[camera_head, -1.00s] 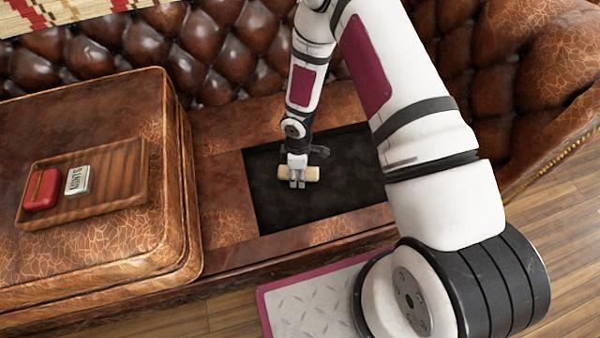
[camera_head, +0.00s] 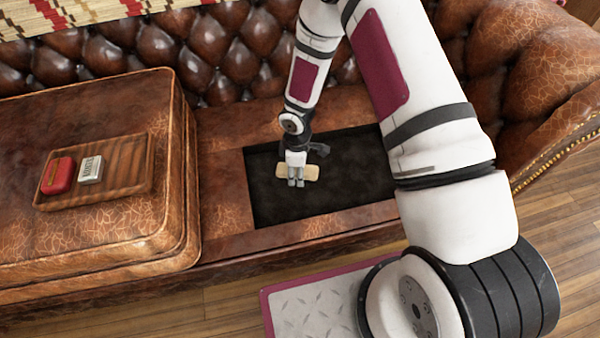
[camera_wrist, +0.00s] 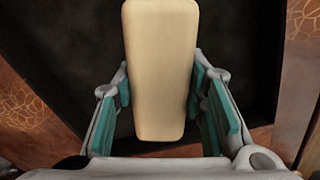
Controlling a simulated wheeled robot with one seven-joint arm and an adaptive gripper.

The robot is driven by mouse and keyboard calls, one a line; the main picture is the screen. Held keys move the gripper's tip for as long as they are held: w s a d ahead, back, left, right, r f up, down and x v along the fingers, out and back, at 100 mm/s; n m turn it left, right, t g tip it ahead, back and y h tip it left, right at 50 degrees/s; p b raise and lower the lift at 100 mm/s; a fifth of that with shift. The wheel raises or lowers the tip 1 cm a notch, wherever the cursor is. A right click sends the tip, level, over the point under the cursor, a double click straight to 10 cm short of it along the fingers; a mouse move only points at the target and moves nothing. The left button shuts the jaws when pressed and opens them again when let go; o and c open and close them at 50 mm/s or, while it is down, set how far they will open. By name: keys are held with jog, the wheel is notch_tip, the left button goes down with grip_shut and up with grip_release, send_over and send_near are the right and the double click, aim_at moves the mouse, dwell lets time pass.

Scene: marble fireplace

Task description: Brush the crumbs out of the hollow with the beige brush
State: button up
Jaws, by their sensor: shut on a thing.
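The beige brush (camera_head: 312,172) is a pale oblong block over the dark hollow (camera_head: 345,200) in the brown leather sofa seat. My gripper (camera_head: 296,181) is shut on it, left of the hollow's middle. In the wrist view the brush (camera_wrist: 160,70) lies lengthwise between the teal pads of my gripper (camera_wrist: 165,108), with the black floor of the hollow (camera_wrist: 75,40) behind it. The bristles are hidden underneath, and I cannot tell whether they touch the floor. No crumbs can be made out.
A brown cushion (camera_head: 80,230) lies on the seat at left. On it is a wooden tray (camera_head: 120,180) with a red tin (camera_head: 58,175) and a small white box (camera_head: 90,169). The tufted backrest (camera_head: 150,45) rises behind, and the armrest (camera_head: 555,110) stands at right.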

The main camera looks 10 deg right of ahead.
jog(key=shift+r+p, duration=0.7)
jog(key=shift+r, duration=0.55)
